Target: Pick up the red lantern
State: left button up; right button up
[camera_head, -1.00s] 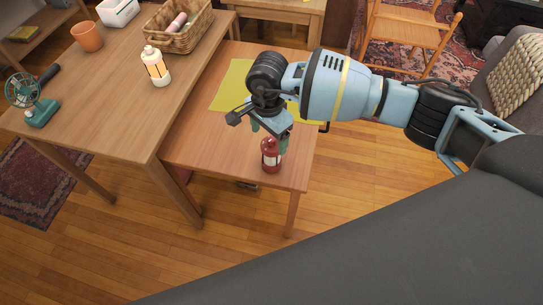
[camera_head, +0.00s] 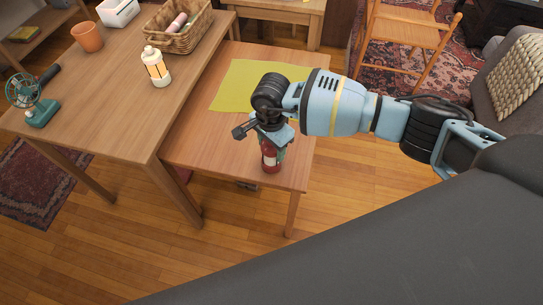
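The red lantern (camera_head: 271,159) stands upright near the front edge of the lower wooden table (camera_head: 210,150). My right gripper (camera_head: 272,145) points down right at the lantern's top. Its fingers and the top of the lantern overlap in the view, and the wrist hides part of them. I cannot tell whether the fingers touch the lantern or are closed on it. My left gripper is not in view.
A yellow mat (camera_head: 240,84) lies behind my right wrist. The lower table's left part is clear.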

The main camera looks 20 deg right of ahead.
jog(key=c, duration=0.8)
jog(key=shift+r, duration=0.15)
jog(key=shift+r, duration=0.5)
notch_tip(320, 180, up, 2)
jog(key=shift+w+r, duration=0.1)
jog(key=s+d, duration=0.2)
jog(key=s, duration=0.5)
jog(key=s+d+r, duration=0.1)
jog(key=s+d, duration=0.2)
jog(key=s, duration=0.5)
jog(key=shift+d+r, duration=0.25)
jog(key=shift+r, duration=0.05)
